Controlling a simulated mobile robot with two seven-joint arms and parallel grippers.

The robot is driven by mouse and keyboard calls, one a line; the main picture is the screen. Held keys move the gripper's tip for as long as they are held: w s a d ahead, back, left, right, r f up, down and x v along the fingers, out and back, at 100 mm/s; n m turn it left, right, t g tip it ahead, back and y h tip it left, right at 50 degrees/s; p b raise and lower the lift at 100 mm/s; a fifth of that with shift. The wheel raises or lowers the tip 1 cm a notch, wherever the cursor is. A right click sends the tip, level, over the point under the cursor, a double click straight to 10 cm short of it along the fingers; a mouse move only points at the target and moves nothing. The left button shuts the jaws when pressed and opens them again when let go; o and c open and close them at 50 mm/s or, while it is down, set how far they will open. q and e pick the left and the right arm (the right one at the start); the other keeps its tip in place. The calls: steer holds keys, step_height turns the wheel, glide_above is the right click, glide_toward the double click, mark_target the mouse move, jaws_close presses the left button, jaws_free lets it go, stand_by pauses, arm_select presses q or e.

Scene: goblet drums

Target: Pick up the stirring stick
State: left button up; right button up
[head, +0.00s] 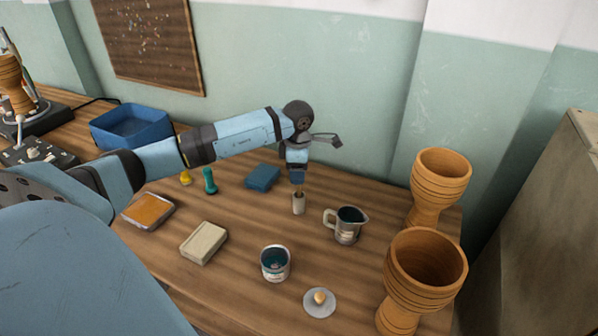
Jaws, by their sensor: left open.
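My left gripper (297,184) reaches in from the left and points down over the middle of the table. It is open. Directly below it stands a small pale upright cylinder (298,205) with a thin brown piece at its top, close to the fingertips. This brown piece may be the stirring stick, but the gripper partly hides it and I cannot tell for sure. I cannot tell whether the fingers touch it. My right gripper is not in view.
A teal paint can (275,264), a jug (347,226) and a round lid with a knob (319,301) stand nearby. Two goblet drums (440,178) (425,262) stand at right. A blue block (262,177), cream block (203,243), orange-topped tray (148,210) and blue bin (130,127) lie left.

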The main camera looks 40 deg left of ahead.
arm_select(q)
jaws_close()
steer(key=shift+r, duration=0.1)
